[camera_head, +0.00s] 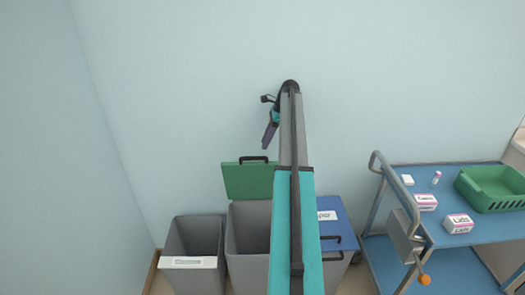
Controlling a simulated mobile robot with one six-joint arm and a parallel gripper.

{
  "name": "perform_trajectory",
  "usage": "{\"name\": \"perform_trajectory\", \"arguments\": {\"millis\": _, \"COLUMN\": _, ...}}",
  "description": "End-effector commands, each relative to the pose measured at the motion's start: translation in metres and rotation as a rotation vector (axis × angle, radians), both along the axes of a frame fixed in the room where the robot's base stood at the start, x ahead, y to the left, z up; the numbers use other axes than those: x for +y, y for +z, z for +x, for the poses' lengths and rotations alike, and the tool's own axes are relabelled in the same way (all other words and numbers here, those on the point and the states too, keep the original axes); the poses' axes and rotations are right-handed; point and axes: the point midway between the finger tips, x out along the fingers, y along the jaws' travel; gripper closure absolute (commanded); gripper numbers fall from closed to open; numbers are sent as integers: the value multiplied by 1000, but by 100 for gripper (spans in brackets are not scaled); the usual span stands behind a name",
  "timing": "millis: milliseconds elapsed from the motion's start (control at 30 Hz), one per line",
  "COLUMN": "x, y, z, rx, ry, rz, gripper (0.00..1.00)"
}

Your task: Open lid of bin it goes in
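Three grey bins stand against the wall. The left bin (178,237) is open at the top and has a white label (188,262) on its front edge. The middle bin (247,232) has its green lid (247,181) raised upright at the back, with a dark handle on the lid's top edge. The right bin (331,270) is covered by a flat blue lid (340,227) with a dark handle and a partly hidden white label. My gripper (267,141) is up by the wall, above the green lid and apart from it, its purple end pointing down. Its finger gap is too small to make out.
My arm crosses the middle of the view and hides parts of the middle and right bins. A blue cart (405,178) on the right holds a green basket (490,197), small labelled boxes (459,223) and other small items. The wall area left of my gripper is clear.

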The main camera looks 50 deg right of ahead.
Motion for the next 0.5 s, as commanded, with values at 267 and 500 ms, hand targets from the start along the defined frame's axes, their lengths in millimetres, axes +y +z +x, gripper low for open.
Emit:
{"name": "perform_trajectory", "arguments": {"millis": 267, "x": -12, "y": 33, "z": -8, "rx": -1, "ry": -1, "rz": -1, "gripper": 69}}
{"name": "perform_trajectory", "arguments": {"millis": 500, "x": -14, "y": 42, "z": -11, "rx": -1, "ry": 0, "rz": -1, "gripper": 69}}
